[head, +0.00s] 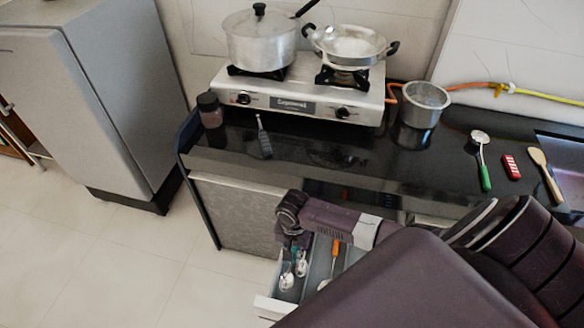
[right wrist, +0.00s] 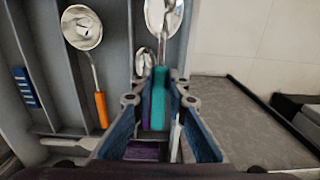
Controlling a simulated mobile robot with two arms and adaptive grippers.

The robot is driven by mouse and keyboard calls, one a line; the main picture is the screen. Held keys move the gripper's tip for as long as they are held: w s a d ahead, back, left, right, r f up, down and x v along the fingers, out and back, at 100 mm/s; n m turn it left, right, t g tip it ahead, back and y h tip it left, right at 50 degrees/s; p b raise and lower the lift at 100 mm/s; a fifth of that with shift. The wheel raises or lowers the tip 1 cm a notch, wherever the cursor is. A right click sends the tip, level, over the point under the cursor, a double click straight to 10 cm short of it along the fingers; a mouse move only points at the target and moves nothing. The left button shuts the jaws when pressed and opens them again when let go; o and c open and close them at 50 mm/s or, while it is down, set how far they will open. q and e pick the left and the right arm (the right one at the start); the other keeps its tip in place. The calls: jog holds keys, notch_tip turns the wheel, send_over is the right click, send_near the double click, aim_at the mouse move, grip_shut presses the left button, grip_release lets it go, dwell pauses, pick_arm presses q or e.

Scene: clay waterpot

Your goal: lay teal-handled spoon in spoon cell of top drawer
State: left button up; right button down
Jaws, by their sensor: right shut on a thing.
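The teal-handled spoon (right wrist: 159,95) is in my right gripper (right wrist: 157,100), which is shut on its handle. Its metal bowl points away at the top of the right wrist view. In the head view my right gripper (head: 291,232) is over the left part of the open top drawer (head: 268,307), and spoon bowls show just below it. Another spoon (right wrist: 145,62) lies in the same cell, partly hidden behind the held one. Whether the held spoon touches the cell floor I cannot tell. My left gripper is not in view.
An orange-handled ladle (right wrist: 101,108) lies in the neighbouring cell, with dividers between. A blue item (right wrist: 27,88) lies further left. On the counter are a green-handled utensil (head: 484,165), a red item (head: 511,168) and a wooden spoon (head: 545,172). The stove (head: 290,100) stands behind.

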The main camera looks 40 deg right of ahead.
notch_tip(320, 180, down, 3)
jog(key=b, duration=0.3)
jog(key=shift+f, duration=0.15)
jog(key=shift+f+b, duration=0.3)
jog(key=shift+b, duration=0.25)
jog(key=shift+f+b, duration=0.6)
jog(key=shift+b, duration=0.1)
jog(key=shift+f, duration=0.3)
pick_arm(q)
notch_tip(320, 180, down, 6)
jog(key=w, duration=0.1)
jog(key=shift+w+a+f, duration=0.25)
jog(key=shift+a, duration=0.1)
pick_arm(e)
jog(key=shift+f, duration=0.9)
jog(key=c, duration=1.9)
grip_release()
jog(key=shift+o, duration=0.4)
jog(key=shift+r, duration=0.1)
jog(key=shift+w+a, duration=0.15)
